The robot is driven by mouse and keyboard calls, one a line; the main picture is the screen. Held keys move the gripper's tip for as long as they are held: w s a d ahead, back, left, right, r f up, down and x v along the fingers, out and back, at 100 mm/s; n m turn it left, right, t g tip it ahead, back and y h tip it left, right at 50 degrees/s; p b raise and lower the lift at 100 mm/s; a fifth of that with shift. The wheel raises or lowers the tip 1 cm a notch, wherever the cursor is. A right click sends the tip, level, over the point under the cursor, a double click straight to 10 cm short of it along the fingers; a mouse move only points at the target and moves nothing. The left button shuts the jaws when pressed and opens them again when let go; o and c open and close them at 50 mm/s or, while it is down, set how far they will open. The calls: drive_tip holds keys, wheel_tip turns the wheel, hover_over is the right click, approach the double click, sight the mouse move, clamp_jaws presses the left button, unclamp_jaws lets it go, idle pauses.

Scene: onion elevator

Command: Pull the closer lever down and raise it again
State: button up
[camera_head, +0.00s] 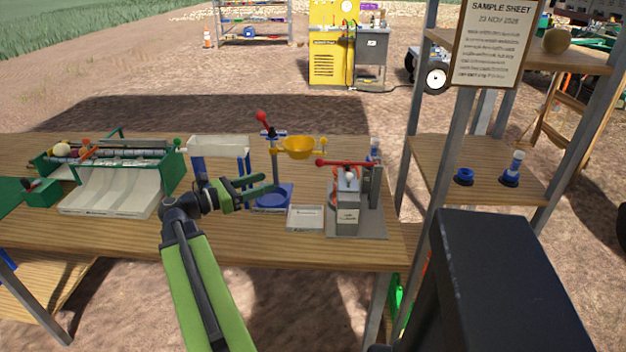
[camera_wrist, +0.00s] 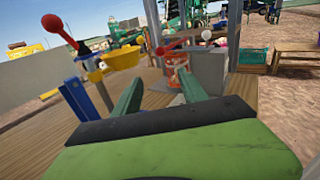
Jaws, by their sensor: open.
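My gripper (camera_head: 270,185) is open and empty above the wooden table, left of the small grey machine (camera_head: 347,215). A red lever (camera_head: 345,163) with a red ball at its left end lies about level across the top of that machine. In the wrist view this lever (camera_wrist: 182,43) is beyond my fingertips (camera_wrist: 160,90). A second lever with a red ball (camera_head: 262,116) tilts up on the blue stand (camera_head: 272,197) with the yellow bowl (camera_head: 298,148). Its red ball (camera_wrist: 52,22) is at the upper left in the wrist view. My gripper touches neither lever.
A shallow white tray (camera_head: 305,217) lies before the stand. A green roller machine (camera_head: 110,165) and a white bin on blue legs (camera_head: 218,148) stand to the left. A metal shelf post (camera_head: 413,110) rises at the table's right end. The table's front edge is mostly clear.

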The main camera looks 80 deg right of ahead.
drive_tip(key=x, duration=1.8)
drive_tip(key=shift+a+r, duration=0.15)
drive_tip(key=shift+r, duration=0.25)
drive_tip(key=shift+s, duration=0.1)
clamp_jaws()
